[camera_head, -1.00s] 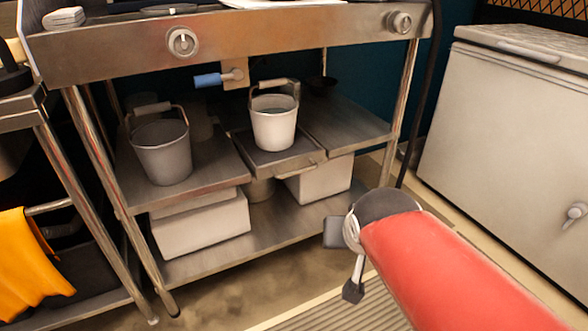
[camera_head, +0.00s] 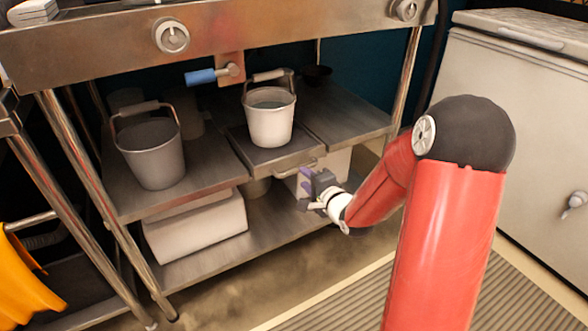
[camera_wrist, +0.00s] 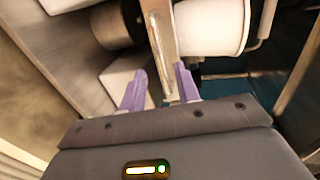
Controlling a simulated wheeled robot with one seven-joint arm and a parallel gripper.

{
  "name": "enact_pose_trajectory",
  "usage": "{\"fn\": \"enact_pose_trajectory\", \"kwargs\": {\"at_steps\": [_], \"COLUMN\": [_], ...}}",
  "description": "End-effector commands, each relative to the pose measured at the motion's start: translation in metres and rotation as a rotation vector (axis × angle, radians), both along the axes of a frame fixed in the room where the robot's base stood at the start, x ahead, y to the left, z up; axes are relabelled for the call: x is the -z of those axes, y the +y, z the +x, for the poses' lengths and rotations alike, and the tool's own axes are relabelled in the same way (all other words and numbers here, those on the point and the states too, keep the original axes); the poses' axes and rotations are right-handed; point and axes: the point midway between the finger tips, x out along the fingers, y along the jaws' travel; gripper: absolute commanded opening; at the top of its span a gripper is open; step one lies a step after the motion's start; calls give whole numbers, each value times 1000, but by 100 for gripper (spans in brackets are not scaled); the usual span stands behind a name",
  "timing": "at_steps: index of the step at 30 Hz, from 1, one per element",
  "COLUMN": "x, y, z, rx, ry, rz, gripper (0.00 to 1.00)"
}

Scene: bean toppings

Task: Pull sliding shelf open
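The sliding shelf (camera_head: 283,158) is a metal tray in the middle of the rack's middle level, with a bar handle on its front edge. A white bucket (camera_head: 270,120) with a raised handle stands on it. My gripper (camera_head: 307,182) is just in front of and slightly below the shelf's front edge, near the handle. In the wrist view, my gripper's purple fingers (camera_wrist: 160,90) are apart, with the shelf's front strip (camera_wrist: 163,40) running toward the gap between them. I cannot tell whether they touch the handle.
A grey bucket (camera_head: 153,155) stands on the fixed shelf to the left. White boxes, one at left (camera_head: 197,227), sit on the lower shelf. A rack leg (camera_head: 404,85) stands to the right. A white chest (camera_head: 530,110) is farther right. The floor in front is clear.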

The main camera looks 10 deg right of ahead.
Motion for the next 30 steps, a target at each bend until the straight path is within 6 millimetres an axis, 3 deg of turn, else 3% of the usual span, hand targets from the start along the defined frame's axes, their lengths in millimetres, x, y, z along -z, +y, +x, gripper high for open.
{"fn": "enact_pose_trajectory", "kwargs": {"at_steps": [12,23,30], "x": [13,14,14], "y": [19,21,21], "z": [56,63,63], "rx": [-1,0,0], "ry": [2,1,2], "rz": [-5,-6,-6], "gripper": [32,32,3]}}
